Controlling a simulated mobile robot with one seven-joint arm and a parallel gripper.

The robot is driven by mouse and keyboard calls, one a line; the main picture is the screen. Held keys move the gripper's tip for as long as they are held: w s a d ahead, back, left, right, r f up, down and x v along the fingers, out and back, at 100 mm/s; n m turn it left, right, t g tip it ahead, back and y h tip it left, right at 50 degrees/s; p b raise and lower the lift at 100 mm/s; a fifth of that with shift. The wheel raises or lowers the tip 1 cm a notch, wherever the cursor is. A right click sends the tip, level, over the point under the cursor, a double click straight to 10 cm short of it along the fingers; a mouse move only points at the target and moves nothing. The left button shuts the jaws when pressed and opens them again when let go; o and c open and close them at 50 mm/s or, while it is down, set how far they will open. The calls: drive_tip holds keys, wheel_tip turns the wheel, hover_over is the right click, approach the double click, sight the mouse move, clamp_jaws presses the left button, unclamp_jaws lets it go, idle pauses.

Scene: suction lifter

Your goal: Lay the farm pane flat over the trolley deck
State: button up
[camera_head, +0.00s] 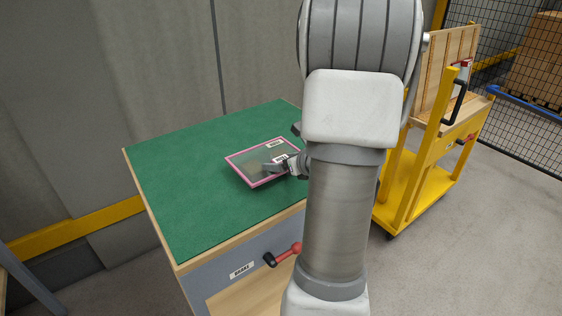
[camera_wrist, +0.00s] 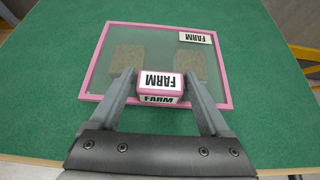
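The farm pane (camera_head: 246,156) is a clear sheet with a pink frame, lying roughly level above the green table top. In the wrist view the pane (camera_wrist: 160,38) has a FARM label in its far right corner, and two brownish blocks show through it. A pink block with FARM labels (camera_wrist: 160,82) stands at the pane's near edge. My gripper (camera_wrist: 160,74) has one finger on each side of this block, with narrow gaps showing. In the head view my gripper (camera_head: 280,167) is at the pane's right side, partly hidden by my arm. The yellow trolley (camera_head: 405,190) stands to the right.
The green-topped table (camera_head: 180,200) has bare room left of the pane. A red-ended handle (camera_head: 290,250) sticks out of its front. An upright wooden board (camera_head: 440,75) and a black handle (camera_head: 456,100) stand on the trolley. A mesh fence (camera_head: 510,80) is behind it.

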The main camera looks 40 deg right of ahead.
drive_tip(key=shift+o, duration=0.9)
drive_tip(key=shift+f, duration=0.1)
drive_tip(key=p+v, duration=0.5)
drive_tip(key=v, duration=1.2)
drive_tip(key=shift+r, duration=0.2)
drive_tip(key=shift+s+a, duration=0.15)
